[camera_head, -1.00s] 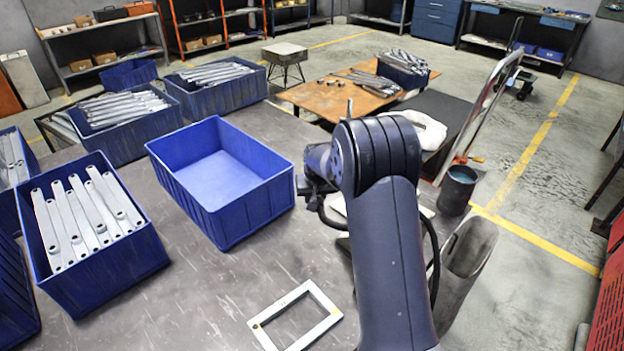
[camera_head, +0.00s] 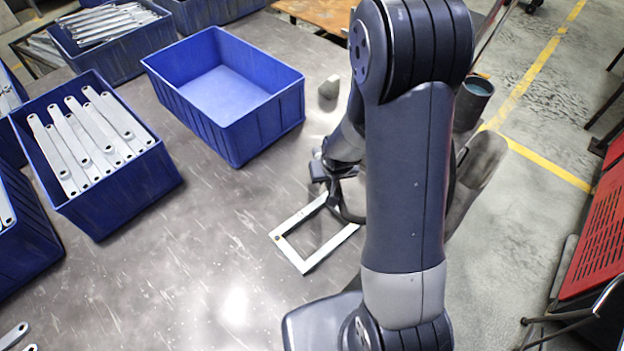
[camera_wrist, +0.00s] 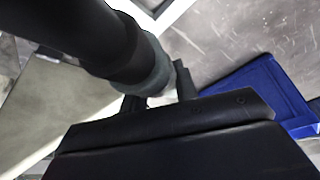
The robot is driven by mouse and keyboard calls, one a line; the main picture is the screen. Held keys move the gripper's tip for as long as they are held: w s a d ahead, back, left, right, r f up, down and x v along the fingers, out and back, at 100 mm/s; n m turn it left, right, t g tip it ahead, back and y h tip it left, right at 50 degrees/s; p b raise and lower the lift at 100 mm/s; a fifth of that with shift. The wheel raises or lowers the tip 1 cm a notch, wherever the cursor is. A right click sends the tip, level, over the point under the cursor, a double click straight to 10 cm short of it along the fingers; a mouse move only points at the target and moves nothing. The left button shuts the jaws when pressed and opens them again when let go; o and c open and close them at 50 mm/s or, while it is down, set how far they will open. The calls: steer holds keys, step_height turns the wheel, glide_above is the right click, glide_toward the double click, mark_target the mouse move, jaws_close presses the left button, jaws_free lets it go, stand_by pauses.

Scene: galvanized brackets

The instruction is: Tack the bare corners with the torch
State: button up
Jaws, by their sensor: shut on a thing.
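A pale rectangular frame of flat galvanized strips (camera_head: 290,255) lies on the dark bench. A small yellowish mark shows at its left corner. In the wrist view, part of a pale frame (camera_wrist: 172,14) shows at the top. My gripper (camera_wrist: 160,88) is shut on a dark cylindrical tool, which looks like the torch (camera_wrist: 90,40). In the head view my gripper is near the frame's upper right corner, partly hidden by my arm. The torch's tip is not clear, and I cannot tell whether it touches the frame.
An empty blue bin (camera_head: 291,105) stands behind the frame. A blue bin (camera_head: 152,180) with flat galvanized bars (camera_head: 88,140) stands at left, with more bins beyond.

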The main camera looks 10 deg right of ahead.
steer(key=s+a+r+m+g+h+p, duration=0.1)
steer(key=s+a+r+m+g+p, duration=0.3)
steer(key=s+r, duration=0.55)
steer(key=shift+n+g, duration=0.5)
steer(key=shift+g, duration=0.2)
steer(key=shift+w+f+b, duration=0.2)
steer(key=shift+f+b, duration=1.85)
steer(key=shift+f, duration=0.9)
steer(key=shift+s+f+b, duration=0.1)
steer(key=shift+f+b, duration=0.35)
step_height(320, 180, up, 6)
steer(key=p, duration=0.4)
steer(key=shift+p, duration=0.35)
steer(key=shift+a, duration=0.1)
